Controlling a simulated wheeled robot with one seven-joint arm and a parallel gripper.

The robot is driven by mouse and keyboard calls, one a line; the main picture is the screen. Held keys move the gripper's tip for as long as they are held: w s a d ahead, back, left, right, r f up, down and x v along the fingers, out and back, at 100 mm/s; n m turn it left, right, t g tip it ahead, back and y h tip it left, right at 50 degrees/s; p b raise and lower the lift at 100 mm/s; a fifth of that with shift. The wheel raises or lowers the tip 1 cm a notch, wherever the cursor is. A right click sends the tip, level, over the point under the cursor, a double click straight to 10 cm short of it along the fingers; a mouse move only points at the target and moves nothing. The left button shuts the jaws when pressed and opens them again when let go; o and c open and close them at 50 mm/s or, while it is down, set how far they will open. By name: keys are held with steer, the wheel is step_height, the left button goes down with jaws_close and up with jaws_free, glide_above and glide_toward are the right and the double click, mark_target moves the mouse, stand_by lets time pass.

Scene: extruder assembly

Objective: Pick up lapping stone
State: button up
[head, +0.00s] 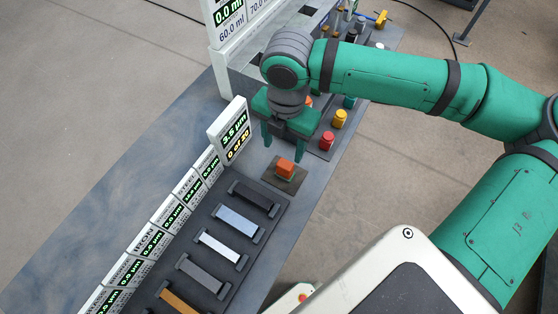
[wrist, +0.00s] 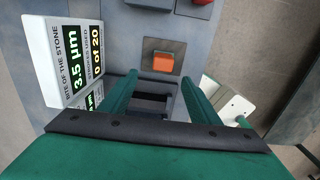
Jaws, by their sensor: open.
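The lapping stone appears to be the small orange block (head: 286,168) resting on a dark brown square pad (head: 273,180) on the bench. In the wrist view the orange block (wrist: 164,62) lies just beyond the fingertips, between their lines. My gripper (head: 284,149) is open and empty, pointing down, above and slightly behind the block in the head view. Its two green fingers (wrist: 160,80) are apart and do not appear to touch the block. The exact height gap cannot be told.
A display (head: 233,132) reading 3.5 µm and 0 of 20 stands left of the pad. A dark rack (head: 221,196) with several bars lies in front. Red (head: 327,141) and yellow (head: 340,119) knobs stand behind right. A white block-like part (wrist: 228,101) shows at right.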

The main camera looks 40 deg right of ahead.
mark_target(284, 163)
steer(key=shift+s+d+f, duration=0.15)
steer(key=shift+d+f, duration=0.1)
steer(key=shift+f, duration=0.1)
step_height(284, 163, down, 10)
steer(key=shift+f, duration=0.1)
stand_by(0.3)
steer(key=c, duration=1.3)
steer(key=shift+c, duration=0.2)
